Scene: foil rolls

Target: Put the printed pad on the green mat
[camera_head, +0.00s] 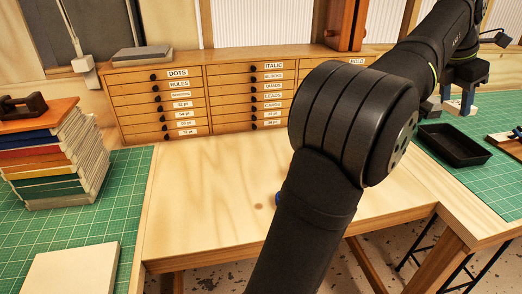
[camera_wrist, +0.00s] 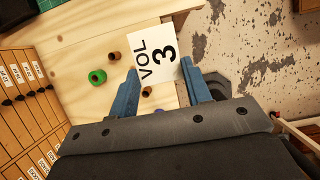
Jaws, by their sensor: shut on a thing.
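The printed pad (camera_wrist: 158,56) is white with black "VOL 3" lettering. Gridded green mat surface (camera_head: 122,205) lies at the left, and another green area (camera_head: 488,190) lies at the right. A green corner (camera_wrist: 48,4) shows in the wrist view.
A green roll (camera_wrist: 97,77) and several brown rolls (camera_wrist: 114,55) stand on the bench (camera_head: 200,215). A black tray (camera_head: 455,147) is on the right green area. A book stack (camera_head: 60,165) and a cream slab (camera_head: 70,270) occupy the left. A drawer cabinet (camera_head: 230,100) lines the back.

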